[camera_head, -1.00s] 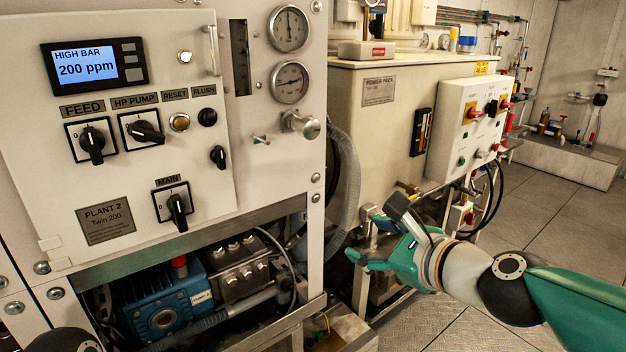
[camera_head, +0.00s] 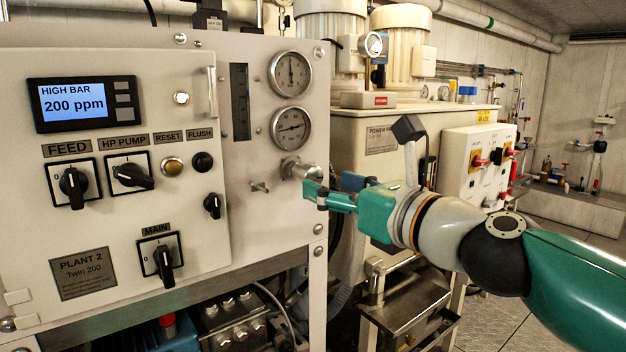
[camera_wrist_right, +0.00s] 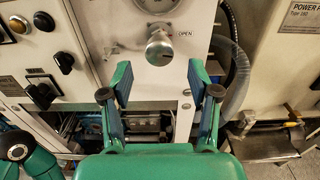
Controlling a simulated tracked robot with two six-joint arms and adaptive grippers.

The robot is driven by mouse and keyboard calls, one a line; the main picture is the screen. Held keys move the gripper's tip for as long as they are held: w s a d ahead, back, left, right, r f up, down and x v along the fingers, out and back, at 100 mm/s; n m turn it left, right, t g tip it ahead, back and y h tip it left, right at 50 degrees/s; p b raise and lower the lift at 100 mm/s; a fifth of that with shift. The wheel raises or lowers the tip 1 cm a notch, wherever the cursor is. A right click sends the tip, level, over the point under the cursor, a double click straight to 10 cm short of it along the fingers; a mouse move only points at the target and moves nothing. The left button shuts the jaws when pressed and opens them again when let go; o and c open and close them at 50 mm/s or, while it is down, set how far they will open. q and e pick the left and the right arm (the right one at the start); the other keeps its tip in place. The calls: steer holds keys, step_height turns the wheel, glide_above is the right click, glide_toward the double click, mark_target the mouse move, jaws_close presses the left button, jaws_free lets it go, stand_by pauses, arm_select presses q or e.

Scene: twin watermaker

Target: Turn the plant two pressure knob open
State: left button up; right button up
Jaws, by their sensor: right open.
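The plant two pressure knob (camera_head: 297,169) is a round silver knob on the white panel, below the two gauges. In the right wrist view the knob (camera_wrist_right: 160,48) lies ahead of the fingers, with an OPEN label (camera_wrist_right: 185,35) at its right. My right gripper (camera_head: 318,194) is in front of the panel, just below and right of the knob in the head view. In the wrist view its two green fingers (camera_wrist_right: 160,90) are spread, with nothing between them. The PLANT 2 plate (camera_head: 83,273) is at the panel's lower left.
Above the knob are a lower gauge (camera_head: 291,128) and an upper gauge (camera_head: 291,73). A small valve stub (camera_head: 260,187) sticks out left of the knob. A grey hose (camera_wrist_right: 237,75) hangs close at the panel's right. The cream power pack (camera_head: 350,128) stands behind.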

mark_target(315, 179)
steer(key=x, duration=0.5)
steer(key=shift+w+a, duration=0.15)
jaws_close()
